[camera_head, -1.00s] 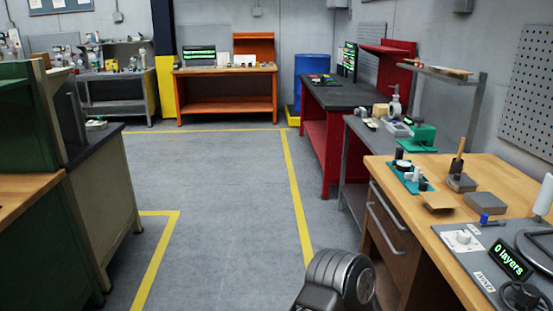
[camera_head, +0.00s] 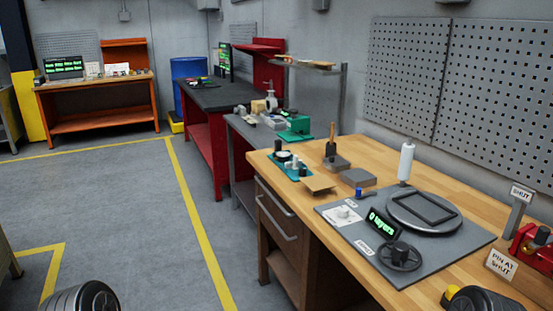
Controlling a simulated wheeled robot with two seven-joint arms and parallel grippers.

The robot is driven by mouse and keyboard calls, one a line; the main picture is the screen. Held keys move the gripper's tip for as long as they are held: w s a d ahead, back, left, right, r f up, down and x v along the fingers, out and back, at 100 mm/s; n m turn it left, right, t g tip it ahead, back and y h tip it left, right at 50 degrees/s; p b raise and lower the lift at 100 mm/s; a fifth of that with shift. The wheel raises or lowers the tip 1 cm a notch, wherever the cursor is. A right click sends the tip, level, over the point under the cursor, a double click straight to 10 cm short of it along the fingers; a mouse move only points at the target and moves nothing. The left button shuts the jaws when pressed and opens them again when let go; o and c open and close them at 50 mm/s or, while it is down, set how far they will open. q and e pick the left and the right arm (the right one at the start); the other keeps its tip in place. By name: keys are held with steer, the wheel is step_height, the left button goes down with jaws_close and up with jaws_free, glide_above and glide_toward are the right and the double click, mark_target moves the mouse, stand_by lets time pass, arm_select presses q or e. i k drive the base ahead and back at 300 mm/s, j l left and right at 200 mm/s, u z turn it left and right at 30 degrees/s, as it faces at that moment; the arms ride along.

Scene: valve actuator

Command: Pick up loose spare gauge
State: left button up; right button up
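I cannot pick out a loose spare gauge with certainty at this size. On the wooden workbench (camera_head: 450,160) at right, a teal tray (camera_head: 304,173) holds several small parts, among them a white round piece (camera_head: 283,156) too small to identify. A red device (camera_head: 530,243) at the right edge is partly cut off, with signs reading "SHUT" (camera_head: 521,193) and "PIN AT SHUT" (camera_head: 501,264) beside it. Neither gripper shows. A dark ribbed part of my arm shows at the bottom left.
A grey plate (camera_head: 330,213) carries a round black-and-grey fixture (camera_head: 424,211), a handwheel (camera_head: 399,256) and a "0 layers" display (camera_head: 384,223). Grey block (camera_head: 358,177) and white roll (camera_head: 406,162) stand behind. Red bench (camera_head: 215,97) and orange bench (camera_head: 105,119) lie farther back.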

mark_target(282, 157)
steer(key=u, duration=1.1)
steer(key=i, duration=4.75)
steer(key=z, duration=4.25)
